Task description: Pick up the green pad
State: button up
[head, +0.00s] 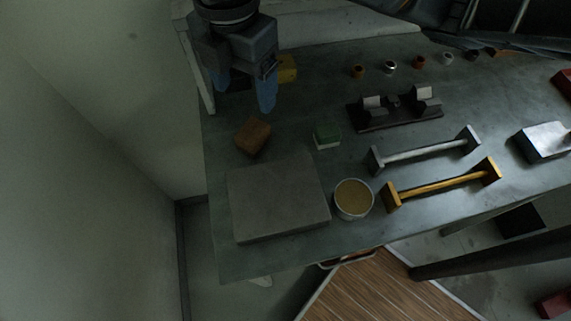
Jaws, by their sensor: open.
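The green pad (327,132) is a small block with a green top and a pale lower part. It sits on the grey workbench (290,228), right of a brown block and behind a round tin. My gripper (246,92) is at the upper left of the head view, pointing down with blue fingers apart. It is to the left of and behind the green pad, apart from it. Nothing shows between the fingers. A yellow object (288,69) is partly hidden behind my gripper.
A brown block (253,137), a flat grey plate (277,199) and a round tin (353,198) are near the pad. A black fixture (400,114), a grey handle bar (425,152) and a yellow one (440,187) lie right. Several small rings line the back. A wall is left.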

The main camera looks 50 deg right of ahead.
aim_at(326, 134)
jog(key=k+j+z, duration=0.4)
jog(key=k+z, duration=0.35)
jog(key=k+j+z, duration=0.1)
jog(key=k+z, duration=0.3)
